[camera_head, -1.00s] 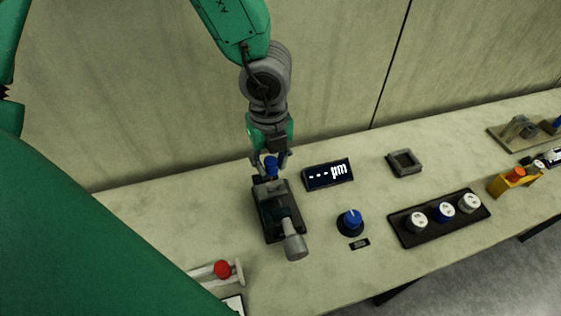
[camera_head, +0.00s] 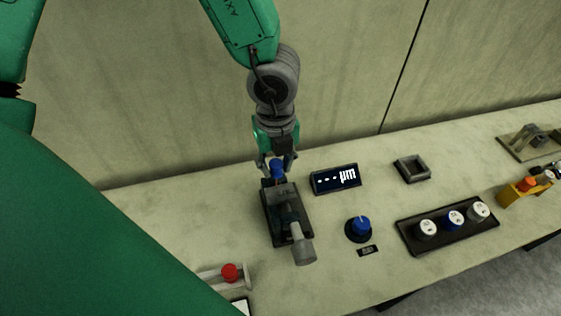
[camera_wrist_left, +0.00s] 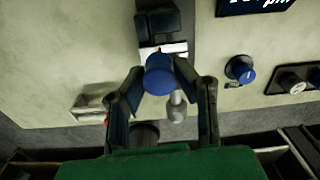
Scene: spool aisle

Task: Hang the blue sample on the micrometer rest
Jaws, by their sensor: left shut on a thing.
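The blue sample (camera_head: 277,167) is held between the fingers of my left gripper (camera_head: 276,163), at the far end of the micrometer. In the left wrist view, the round blue top of the sample (camera_wrist_left: 159,76) shows between the two fingers (camera_wrist_left: 160,92). The dark micrometer (camera_head: 272,217) stands on the bench with its grey thimble (camera_head: 304,249) toward the near side. The thimble also shows in the left wrist view (camera_wrist_left: 176,107). The sample's lower part and the rest are hidden, so I cannot tell whether they touch. My right gripper is out of view.
A display (camera_head: 335,179) reading dashes and µm stands right of the micrometer. A blue knob (camera_head: 360,225), a square grey holder (camera_head: 411,169) and a black tray (camera_head: 411,243) with labelled round pieces lie farther right. A red-tipped item (camera_head: 230,272) is at near left. A wall stands behind the bench.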

